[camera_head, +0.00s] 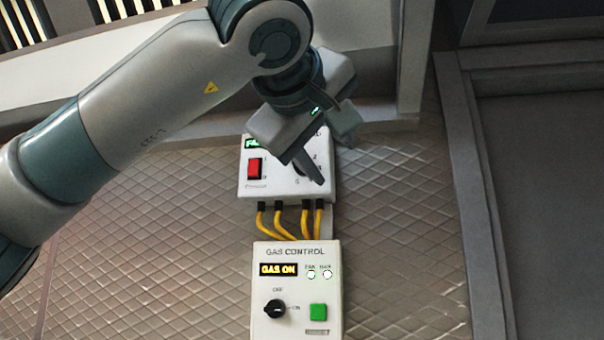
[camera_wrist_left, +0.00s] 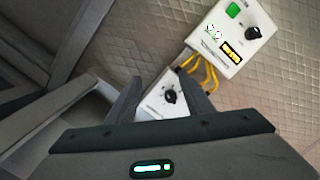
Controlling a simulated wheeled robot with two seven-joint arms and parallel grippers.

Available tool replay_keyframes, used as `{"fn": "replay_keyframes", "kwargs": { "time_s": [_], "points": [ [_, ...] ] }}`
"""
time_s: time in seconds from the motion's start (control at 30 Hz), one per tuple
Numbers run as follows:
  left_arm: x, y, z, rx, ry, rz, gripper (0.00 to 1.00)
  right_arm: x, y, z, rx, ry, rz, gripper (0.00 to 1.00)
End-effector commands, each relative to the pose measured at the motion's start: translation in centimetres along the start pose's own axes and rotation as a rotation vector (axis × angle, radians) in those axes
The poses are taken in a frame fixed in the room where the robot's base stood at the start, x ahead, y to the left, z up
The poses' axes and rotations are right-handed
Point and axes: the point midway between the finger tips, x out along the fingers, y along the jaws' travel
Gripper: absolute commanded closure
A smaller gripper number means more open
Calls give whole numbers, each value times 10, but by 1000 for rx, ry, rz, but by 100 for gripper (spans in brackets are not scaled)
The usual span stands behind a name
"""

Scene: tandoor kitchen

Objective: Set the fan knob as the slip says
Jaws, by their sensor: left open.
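The white fan box (camera_head: 248,188) is on the quilted metal wall, with a red rocker switch (camera_head: 255,168) and a green display (camera_head: 251,143) partly covered by my arm. Its black knob is mostly hidden in the head view. In the left wrist view the fan knob (camera_wrist_left: 170,97) shows on the white box face, between my open fingers and apart from them as far as I can see. I cannot read its setting. My left gripper (camera_head: 334,163) is open in front of the box's right part. No slip is visible. My right gripper is out of view.
Below is the gas control box (camera_head: 297,256), with a lit "GAS ON" display, two lamps, a black knob (camera_head: 275,309) and a green button (camera_head: 318,310). Yellow cables (camera_head: 282,222) join the boxes. A ledge runs above; a dark framed recess (camera_head: 545,200) is at right.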

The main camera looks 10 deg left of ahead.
Motion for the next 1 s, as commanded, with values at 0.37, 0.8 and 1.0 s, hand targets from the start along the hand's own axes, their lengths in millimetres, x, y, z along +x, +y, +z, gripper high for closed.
{"fn": "replay_keyframes", "kwargs": {
  "time_s": [0.37, 0.8, 1.0],
  "points": [
    [-51, -4, -64, 22, 225, -63, 53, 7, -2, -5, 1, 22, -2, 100],
    [-47, -3, -64, 22, 222, -61, 53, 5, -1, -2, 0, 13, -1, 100],
    [-31, -4, -68, 22, 221, -63, 53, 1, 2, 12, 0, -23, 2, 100]
  ]
}}
